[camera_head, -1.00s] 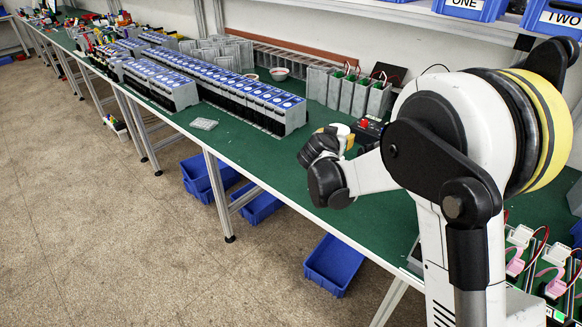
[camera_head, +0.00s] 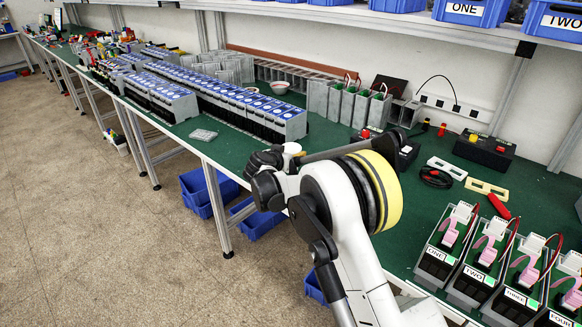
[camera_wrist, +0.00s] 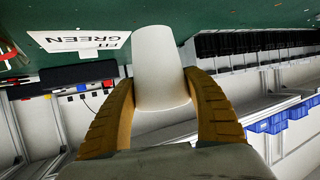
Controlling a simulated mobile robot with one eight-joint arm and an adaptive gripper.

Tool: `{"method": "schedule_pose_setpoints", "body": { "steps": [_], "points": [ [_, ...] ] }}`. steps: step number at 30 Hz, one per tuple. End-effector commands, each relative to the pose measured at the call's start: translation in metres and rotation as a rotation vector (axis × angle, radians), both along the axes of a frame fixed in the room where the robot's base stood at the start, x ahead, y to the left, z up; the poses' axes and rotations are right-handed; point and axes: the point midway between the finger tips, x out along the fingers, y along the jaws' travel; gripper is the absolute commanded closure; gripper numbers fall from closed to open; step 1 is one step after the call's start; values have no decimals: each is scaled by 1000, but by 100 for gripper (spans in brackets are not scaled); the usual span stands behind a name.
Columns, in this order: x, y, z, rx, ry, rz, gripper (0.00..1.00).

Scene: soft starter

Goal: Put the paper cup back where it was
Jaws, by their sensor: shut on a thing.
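The paper cup (camera_wrist: 158,62) is plain white and sits between the two brown ridged fingers of my gripper (camera_wrist: 158,82) in the wrist view. My gripper is shut on it. In the head view, the cup's pale top (camera_head: 291,148) shows just above my dark gripper (camera_head: 268,168), near the front edge of the green bench (camera_head: 240,145). The arm hides most of the cup there. I cannot tell whether the cup touches the bench.
Long rows of blue-topped units (camera_head: 215,92) stand left and behind. A small clear tray (camera_head: 203,135) lies near the front edge. A white card reading GREEN (camera_wrist: 82,40) shows in the wrist view. Numbered units (camera_head: 480,258) fill the right. Bench in front of the rows is partly clear.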

Motion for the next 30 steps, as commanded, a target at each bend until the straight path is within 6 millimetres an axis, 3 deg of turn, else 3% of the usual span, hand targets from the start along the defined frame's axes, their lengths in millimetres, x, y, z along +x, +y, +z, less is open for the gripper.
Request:
{"method": "schedule_pose_setpoints", "body": {
  "steps": [8,20,21,22,23,30],
  "points": [
    [0,0,-39,0,0,0,80],
    [0,0,-44,0,0,0,80],
    [0,0,-43,0,0,0,34],
    [0,0,-43,0,0,0,24],
    [0,0,-42,0,0,0,19],
    [0,0,-42,0,0,0,19]
  ]
}}
